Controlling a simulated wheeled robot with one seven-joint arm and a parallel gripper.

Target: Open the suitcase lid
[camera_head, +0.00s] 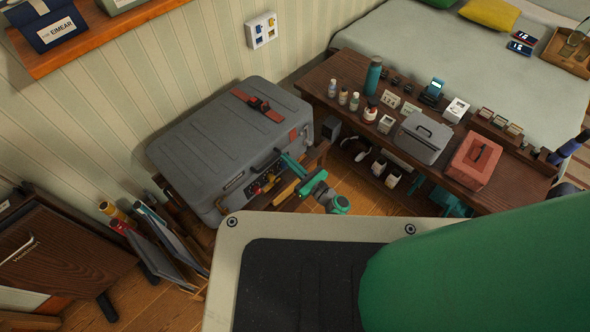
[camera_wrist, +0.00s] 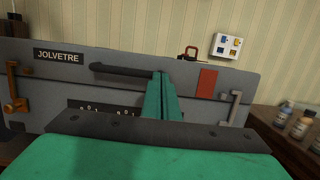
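The grey suitcase (camera_head: 215,135) lies flat with its lid down on a wooden stand against the wall. Its front face fills much of the wrist view (camera_wrist: 60,85), with a JOLVETRE label, a dark handle (camera_wrist: 118,71) and number dials (camera_wrist: 95,109). A brownish latch (camera_wrist: 14,92) is at the left and a grey latch (camera_wrist: 235,106) at the right. My gripper (camera_head: 284,158) is at the suitcase's front, by the handle. In the wrist view its green fingers (camera_wrist: 163,78) are together and overlap the handle's right part; contact cannot be told.
A dark wooden table (camera_head: 330,78) with bottles, a grey box (camera_head: 421,138) and a red box (camera_head: 473,162) stands to the right. A wall shelf (camera_head: 100,37) is above left. Frames or panels (camera_head: 165,240) lean at lower left. A little floor shows between suitcase and table.

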